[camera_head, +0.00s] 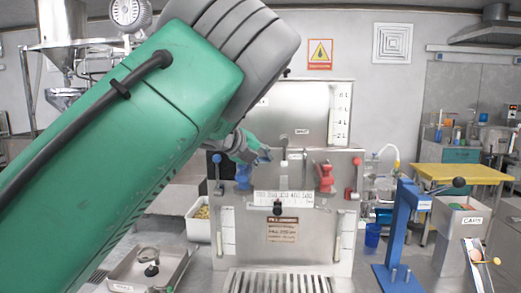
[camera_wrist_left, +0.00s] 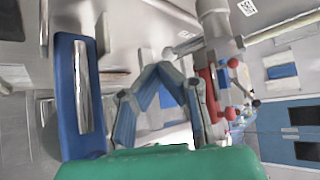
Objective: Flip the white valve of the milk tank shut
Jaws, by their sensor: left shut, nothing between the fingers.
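The milk tank (camera_head: 320,215) is a metal cabinet in the middle of the head view. The small white valve (camera_head: 284,158) is at the centre of its front, between a blue valve (camera_head: 243,177) and a red valve (camera_head: 326,177). My left gripper (camera_head: 266,155) is shut and empty, just left of the white valve. In the left wrist view the shut fingertips (camera_wrist_left: 160,67) are beside a pale lever (camera_wrist_left: 188,47) and knob (camera_wrist_left: 215,22), which look like the white valve. Whether they touch it is unclear. My left arm covers much of the head view.
A blue press-like stand (camera_head: 401,225) is at the right, near a box (camera_head: 458,222) and a yellow table (camera_head: 465,172). A white bin (camera_head: 199,225) and a metal tray (camera_head: 165,270) are at the lower left. A slotted drip tray (camera_head: 277,280) is below the tank.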

